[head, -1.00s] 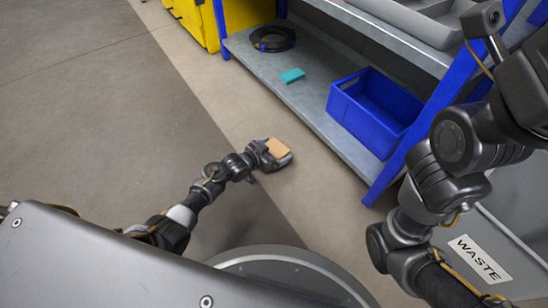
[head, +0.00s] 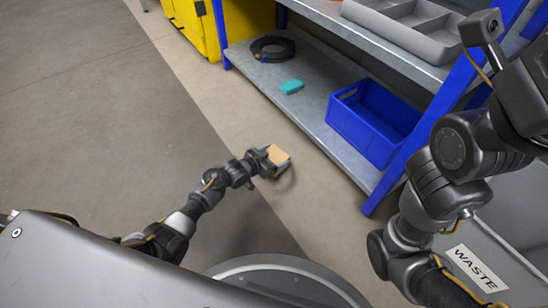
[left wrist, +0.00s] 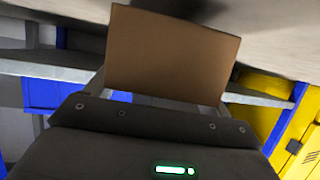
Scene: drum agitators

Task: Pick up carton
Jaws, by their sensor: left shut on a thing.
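The carton (head: 278,155) is a small tan box held in my left gripper (head: 270,160). In the left wrist view the carton (left wrist: 168,58) sits upright between the two grey fingers, and the gripper is shut on it. In the head view the gripper and carton are over the bare floor in front of the blue-posted shelf. My right arm shows at the right of the head view, but its gripper fingers cannot be made out.
The shelf's lower board (head: 310,105) bears a blue bin (head: 372,125), a teal item (head: 291,87) and a coiled black cable (head: 272,48). A grey divided tray (head: 405,25) is above. A yellow cabinet (head: 245,18) stands behind. A grey waste bin (head: 480,265) is at lower right. The left floor is clear.

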